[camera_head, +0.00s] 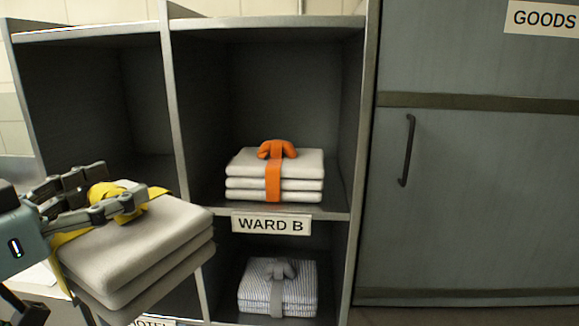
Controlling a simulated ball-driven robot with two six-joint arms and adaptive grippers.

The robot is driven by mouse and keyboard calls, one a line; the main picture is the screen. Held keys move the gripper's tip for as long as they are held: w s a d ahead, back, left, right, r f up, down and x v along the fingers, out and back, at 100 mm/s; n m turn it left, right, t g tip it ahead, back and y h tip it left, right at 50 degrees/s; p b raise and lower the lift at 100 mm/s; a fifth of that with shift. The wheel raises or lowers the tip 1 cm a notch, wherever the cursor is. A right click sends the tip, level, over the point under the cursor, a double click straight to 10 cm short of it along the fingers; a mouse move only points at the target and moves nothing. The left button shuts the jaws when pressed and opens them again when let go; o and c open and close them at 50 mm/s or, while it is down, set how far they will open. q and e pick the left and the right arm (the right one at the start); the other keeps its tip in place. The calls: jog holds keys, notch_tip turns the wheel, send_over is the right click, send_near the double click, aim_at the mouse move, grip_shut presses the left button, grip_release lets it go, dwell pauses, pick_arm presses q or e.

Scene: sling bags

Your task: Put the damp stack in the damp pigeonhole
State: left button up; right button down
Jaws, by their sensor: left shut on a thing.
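My left gripper (122,196) is shut on the yellow knot of a grey folded stack (145,245) at the lower left. The stack hangs tilted below the gripper, in front of the left column of the shelf, and has a yellow strap around it. Whether this stack is damp cannot be told from its look alone. No label reading damp shows on any pigeonhole. The upper left pigeonhole (85,95) looks empty where it is visible; the held stack and gripper hide its lower part. My right gripper is not in view.
A white stack with an orange strap (300,165) sits in the pigeonhole above the WARD B label (270,224). A striped stack with a grey strap (255,292) sits below. A partly hidden label ends in OTEL. A grey door with a handle (407,150), marked GOODS, stands right.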

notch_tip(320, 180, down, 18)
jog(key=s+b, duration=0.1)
jog(key=b, duration=1.6)
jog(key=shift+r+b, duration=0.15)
jog(key=shift+b, duration=0.15)
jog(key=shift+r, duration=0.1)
